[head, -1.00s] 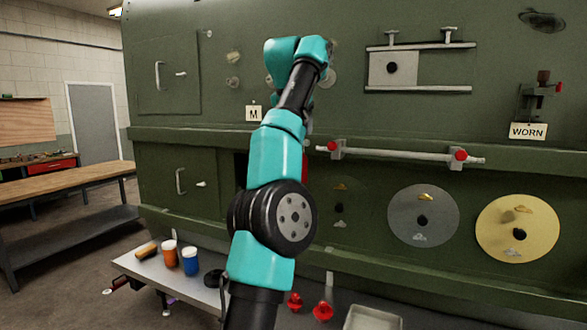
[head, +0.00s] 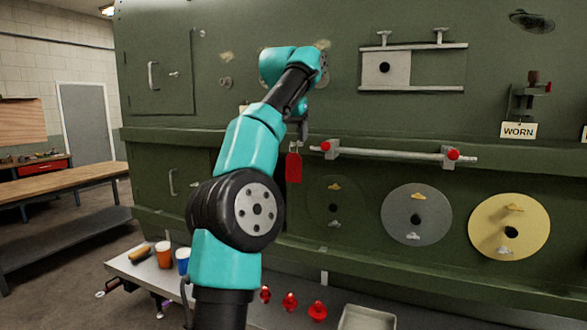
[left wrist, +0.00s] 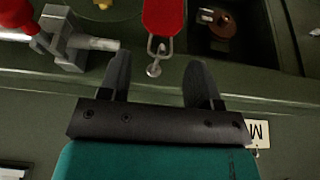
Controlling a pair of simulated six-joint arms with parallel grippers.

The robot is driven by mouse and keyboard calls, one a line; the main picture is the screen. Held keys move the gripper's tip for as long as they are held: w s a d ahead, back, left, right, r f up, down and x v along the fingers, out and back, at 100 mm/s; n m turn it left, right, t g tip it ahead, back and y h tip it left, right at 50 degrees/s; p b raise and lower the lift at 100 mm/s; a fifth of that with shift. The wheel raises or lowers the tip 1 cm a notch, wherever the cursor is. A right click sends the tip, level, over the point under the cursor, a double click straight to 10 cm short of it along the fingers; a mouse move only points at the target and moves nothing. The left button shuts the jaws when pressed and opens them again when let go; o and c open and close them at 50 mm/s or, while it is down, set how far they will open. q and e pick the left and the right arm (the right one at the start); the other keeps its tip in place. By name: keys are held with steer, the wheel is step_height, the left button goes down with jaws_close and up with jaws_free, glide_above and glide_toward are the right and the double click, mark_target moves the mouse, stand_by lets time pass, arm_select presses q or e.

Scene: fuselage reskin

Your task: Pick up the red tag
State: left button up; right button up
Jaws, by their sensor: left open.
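The red tag (head: 293,167) hangs on the green fuselage wall, just left of the grey rail, in the head view. In the left wrist view the red tag (left wrist: 163,17) shows at the top, with its metal ring and hook (left wrist: 154,58) below it. My left gripper (head: 301,130) is close above the tag in the head view. In the left wrist view the left gripper (left wrist: 158,62) is open, and the hook appears between its fingertips. The jaws hold nothing. I cannot tell the remaining depth between fingers and hook. My right gripper is not in view.
The grey rail (head: 390,152) with red-knobbed clamps sits right of the tag. Round discs (head: 416,215) line the lower panel. A bench (head: 240,310) below holds cups, red knobs and a tray.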

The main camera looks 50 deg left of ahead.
mark_target(295, 144)
arm_select(q)
steer(key=shift+w+f, duration=0.1)
steer(key=shift+f, duration=0.1)
stand_by(0.3)
steer(key=shift+x, duration=2.35)
steer(key=c, duration=0.6)
steer(key=shift+o, duration=0.2)
steer(key=shift+r, duration=0.35)
